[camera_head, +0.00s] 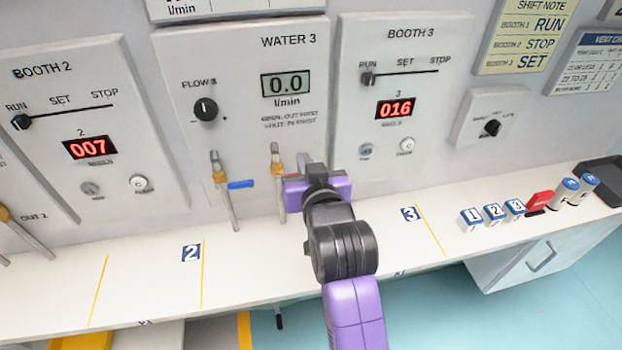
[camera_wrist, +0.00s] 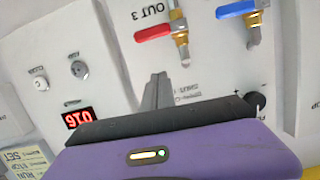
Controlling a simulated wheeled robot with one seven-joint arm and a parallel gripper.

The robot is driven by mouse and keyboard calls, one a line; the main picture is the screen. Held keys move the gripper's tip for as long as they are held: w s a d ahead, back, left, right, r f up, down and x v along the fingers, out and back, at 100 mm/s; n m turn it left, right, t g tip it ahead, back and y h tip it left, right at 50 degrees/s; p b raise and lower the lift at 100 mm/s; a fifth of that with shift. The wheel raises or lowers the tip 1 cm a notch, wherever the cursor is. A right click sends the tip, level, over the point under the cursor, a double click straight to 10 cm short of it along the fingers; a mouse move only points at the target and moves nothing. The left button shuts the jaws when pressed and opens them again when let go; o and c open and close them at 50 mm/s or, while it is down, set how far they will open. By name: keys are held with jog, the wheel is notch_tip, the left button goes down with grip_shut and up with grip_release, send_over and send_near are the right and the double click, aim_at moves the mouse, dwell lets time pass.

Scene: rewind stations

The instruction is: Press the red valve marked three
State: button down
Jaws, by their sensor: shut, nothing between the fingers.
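The red valve handle (camera_wrist: 155,32) shows in the wrist view on a brass tap, beside the label OUT 3. My gripper (camera_head: 309,160) is shut and empty, in front of the panels between Water 3 and Booth 3. In the wrist view its closed fingertips (camera_wrist: 159,78) point toward the panel, a little below the red handle in the picture. I see a gap between them in that view; depth is unclear.
A blue-handled tap (camera_head: 240,184) stands left of the red one. The Water 3 panel (camera_head: 236,130) reads 0.0 and the Booth 3 display (camera_head: 396,108) reads 016. Numbered blocks (camera_head: 493,213) and a red item (camera_head: 540,202) stand on the shelf at right.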

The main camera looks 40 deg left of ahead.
jog(key=b+v, duration=0.1)
jog(key=v, duration=0.7)
jog(key=shift+f, duration=0.15)
jog(key=shift+d, duration=0.1)
notch_tip(320, 180, up, 5)
jog(key=d+t+y, duration=0.1)
jog(key=t+y, duration=0.1)
jog(key=s+d+f+m+t+h, duration=0.2)
jog(key=s+d+f, duration=0.1)
jog(key=d, duration=0.6)
jog(key=s+d+f+m+t+h, duration=0.2)
jog(key=s+d+f, duration=0.1)
jog(key=d, duration=0.6)
jog(key=s+d+f+m+t+h, duration=0.2)
jog(key=d+f, duration=0.2)
jog(key=d, duration=0.5)
jog(key=s+d+f+m+g+h, duration=0.1)
jog(key=s+d+f+h, duration=0.2)
jog(key=s+d, duration=0.5)
jog(key=s+d+f+m+g+h, duration=0.2)
jog(key=s+d+f+h, duration=0.2)
jog(key=s+d, duration=0.5)
jog(key=s, duration=0.4)
jog(key=shift+s+h, duration=0.3)
jog(key=shift+s, duration=0.1)
